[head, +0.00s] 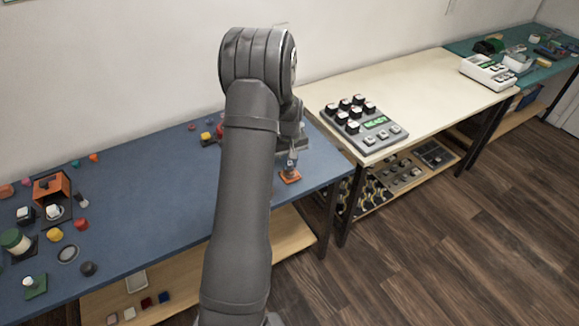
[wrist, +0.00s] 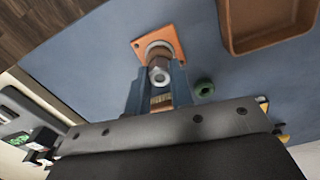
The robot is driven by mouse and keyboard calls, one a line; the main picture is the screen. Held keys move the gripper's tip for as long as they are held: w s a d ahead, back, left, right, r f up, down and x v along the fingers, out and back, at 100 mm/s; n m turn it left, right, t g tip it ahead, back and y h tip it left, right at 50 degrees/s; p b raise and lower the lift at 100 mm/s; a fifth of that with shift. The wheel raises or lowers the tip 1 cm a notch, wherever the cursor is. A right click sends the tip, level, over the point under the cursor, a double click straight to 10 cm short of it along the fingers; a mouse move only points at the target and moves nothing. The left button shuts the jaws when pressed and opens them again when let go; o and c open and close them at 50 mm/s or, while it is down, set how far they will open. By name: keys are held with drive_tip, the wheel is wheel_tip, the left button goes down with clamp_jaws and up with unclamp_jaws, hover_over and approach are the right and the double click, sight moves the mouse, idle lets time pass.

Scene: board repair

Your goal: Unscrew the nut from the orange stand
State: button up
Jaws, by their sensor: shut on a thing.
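The orange stand (wrist: 140,47) is a flat square base on the blue table, near its right end in the head view (head: 290,177). A metal post with a round collar rises from it. The grey metal nut (wrist: 159,75) is on this post, seen nearly end-on in the wrist view. My gripper (wrist: 159,70) has its two blue fingers on either side of the nut and is shut on it. In the head view my gripper (head: 292,160) is small above the stand, and its contact with the nut is too small to make out.
A brown open tray (wrist: 229,30) and a green ring (wrist: 204,88) lie close to the stand. A cream table (head: 420,85) with a grey key panel (head: 368,140) stands to the right. Several small parts and an orange box (head: 50,185) are at the left.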

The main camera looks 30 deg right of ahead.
drive_tip(key=shift+n, duration=0.6)
drive_tip(key=o, duration=0.3)
drive_tip(key=shift+c, duration=1.2)
drive_tip(key=shift+r, duration=0.25)
drive_tip(key=shift+r, duration=2.3)
